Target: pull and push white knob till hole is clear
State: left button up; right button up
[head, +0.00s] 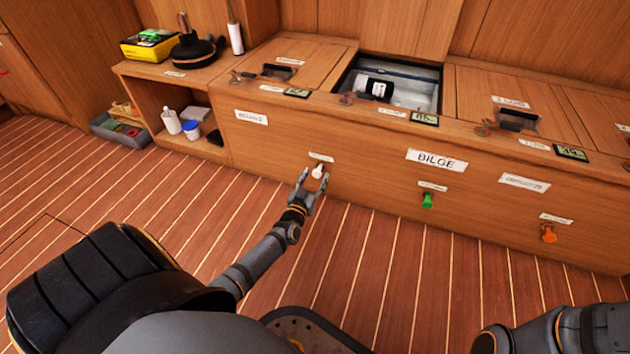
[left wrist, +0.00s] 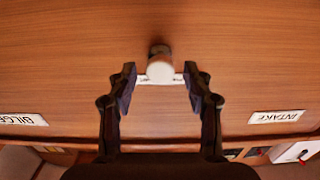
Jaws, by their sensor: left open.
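The white knob (head: 318,171) sticks out from the wooden bench front, below a small white label. My left gripper (head: 312,180) is at the knob, with its fingers open. In the left wrist view the knob (left wrist: 160,68) stands between the two open fingertips (left wrist: 160,78), with a gap on each side. The hole (head: 394,86) is an open hatch in the bench top, right of and above the knob, with a white and black device inside. What lies deeper in the hatch is too small to tell. My right gripper is out of view.
A green knob (head: 427,201) and an orange knob (head: 549,233) stick out farther right on the same front, near the BILGE sign (head: 437,161). A shelf with bottles (head: 171,121) and a grey bin (head: 120,130) stand at left. The plank floor before the bench is clear.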

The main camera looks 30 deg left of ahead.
pick_arm(q)
jog(key=shift+w, duration=0.3)
grip_shut()
jog(key=shift+s, duration=0.1)
